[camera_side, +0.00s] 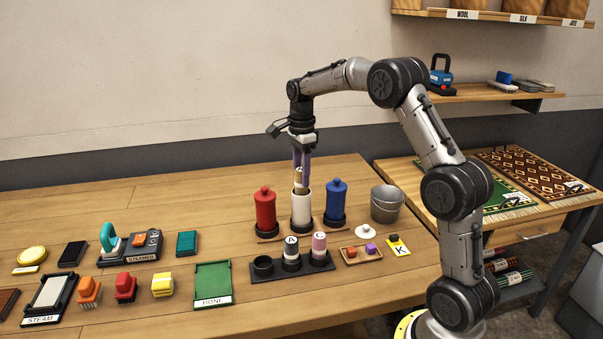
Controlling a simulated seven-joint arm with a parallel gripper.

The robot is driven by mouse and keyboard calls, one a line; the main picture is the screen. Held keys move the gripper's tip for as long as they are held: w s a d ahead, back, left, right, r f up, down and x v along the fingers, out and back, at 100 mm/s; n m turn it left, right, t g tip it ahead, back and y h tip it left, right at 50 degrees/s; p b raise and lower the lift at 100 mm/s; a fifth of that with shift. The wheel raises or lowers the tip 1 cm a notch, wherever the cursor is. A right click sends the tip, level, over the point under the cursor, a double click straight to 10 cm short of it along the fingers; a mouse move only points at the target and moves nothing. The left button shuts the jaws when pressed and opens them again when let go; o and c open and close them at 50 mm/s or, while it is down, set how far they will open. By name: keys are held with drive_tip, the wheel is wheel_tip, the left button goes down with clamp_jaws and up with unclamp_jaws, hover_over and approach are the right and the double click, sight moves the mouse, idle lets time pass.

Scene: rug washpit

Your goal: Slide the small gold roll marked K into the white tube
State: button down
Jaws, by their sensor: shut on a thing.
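My gripper (301,167) points straight down over the white tube (301,212). It is shut on the gold roll (299,181), which is upright between the fingers. The roll's lower end is at the tube's open top; I cannot tell how far inside it is. Its letter cannot be read here. The white tube stands upright on a dark base between a red canister (264,211) and a blue canister (336,203). A yellow card marked K (399,249) lies on the table at the right.
A black rack (318,263) in front holds two marked rolls, with an empty cup at its left. A small tray (347,261) with coloured pieces, a white lid (369,231) and a metal bucket (387,204) stand to the right. The table behind the canisters is clear.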

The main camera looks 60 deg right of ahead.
drive_tip(key=shift+f, duration=1.1)
drive_tip(key=shift+c, duration=1.7)
unclamp_jaws()
drive_tip(key=shift+r, duration=3)
